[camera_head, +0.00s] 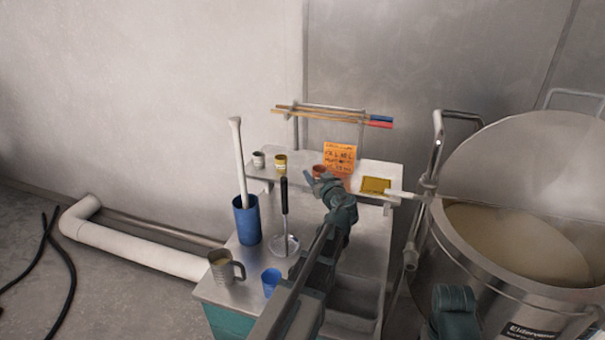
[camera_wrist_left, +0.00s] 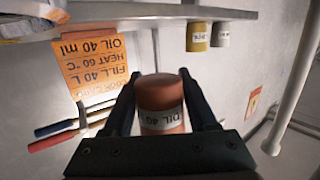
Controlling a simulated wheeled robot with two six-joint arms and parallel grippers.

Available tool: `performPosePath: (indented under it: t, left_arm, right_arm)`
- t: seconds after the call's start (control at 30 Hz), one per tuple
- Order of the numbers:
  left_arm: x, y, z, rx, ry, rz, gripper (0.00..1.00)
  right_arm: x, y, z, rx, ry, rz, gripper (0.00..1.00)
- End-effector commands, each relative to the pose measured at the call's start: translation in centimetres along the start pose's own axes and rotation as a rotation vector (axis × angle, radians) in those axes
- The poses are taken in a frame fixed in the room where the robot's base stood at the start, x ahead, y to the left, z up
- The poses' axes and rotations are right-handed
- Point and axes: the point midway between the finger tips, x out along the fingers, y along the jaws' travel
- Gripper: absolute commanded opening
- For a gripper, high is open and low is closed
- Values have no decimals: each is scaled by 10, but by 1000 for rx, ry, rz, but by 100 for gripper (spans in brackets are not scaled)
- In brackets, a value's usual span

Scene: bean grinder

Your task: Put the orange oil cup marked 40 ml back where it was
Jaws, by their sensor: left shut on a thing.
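My left gripper (camera_head: 318,180) is shut on the orange-brown oil cup (camera_head: 318,171), beside the orange note on the small shelf (camera_head: 365,168). In the left wrist view, which is upside down, the cup (camera_wrist_left: 160,103) sits between the two fingers (camera_wrist_left: 160,110). Its white label is partly readable. A gap shows there between the cup and the shelf edge (camera_wrist_left: 150,17), so the cup looks held clear of the shelf. The orange note (camera_head: 340,158) reads fill, heat and oil 40 ml. My right gripper does not show.
A yellow cup (camera_head: 280,163) and a whitish cup (camera_head: 259,159) stand on the shelf's left part. A yellow block (camera_head: 376,185) lies at right. Below are a blue container (camera_head: 246,220), a mug (camera_head: 226,267) and a blue cup (camera_head: 271,281). A large pot (camera_head: 515,290) stands right.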

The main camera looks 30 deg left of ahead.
Motion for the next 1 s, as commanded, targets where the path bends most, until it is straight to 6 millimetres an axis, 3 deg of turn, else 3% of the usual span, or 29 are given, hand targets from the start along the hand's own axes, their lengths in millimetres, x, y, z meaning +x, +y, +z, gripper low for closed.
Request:
performPosePath:
  t: [0.03, 0.1, 0.33, 0.5, 0.83, 1.0]
  left_arm:
    - [19, 1, 0, -1, 0, -4, 3]
    - [38, 0, -1, -1, 0, -4, 3]
    - [89, -4, -4, -1, 0, -2, 3]
    - [106, -6, -6, 0, 0, -1, 3]
    - [115, -6, -6, 1, 0, -1, 3]
    - [142, -7, -8, 0, 0, -3, 3]
  right_arm:
    - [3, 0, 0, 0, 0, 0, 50]
    - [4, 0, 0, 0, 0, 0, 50]
    - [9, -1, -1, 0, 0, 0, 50]
    - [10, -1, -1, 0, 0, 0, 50]
    - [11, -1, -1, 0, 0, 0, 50]
    - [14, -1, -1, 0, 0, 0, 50]
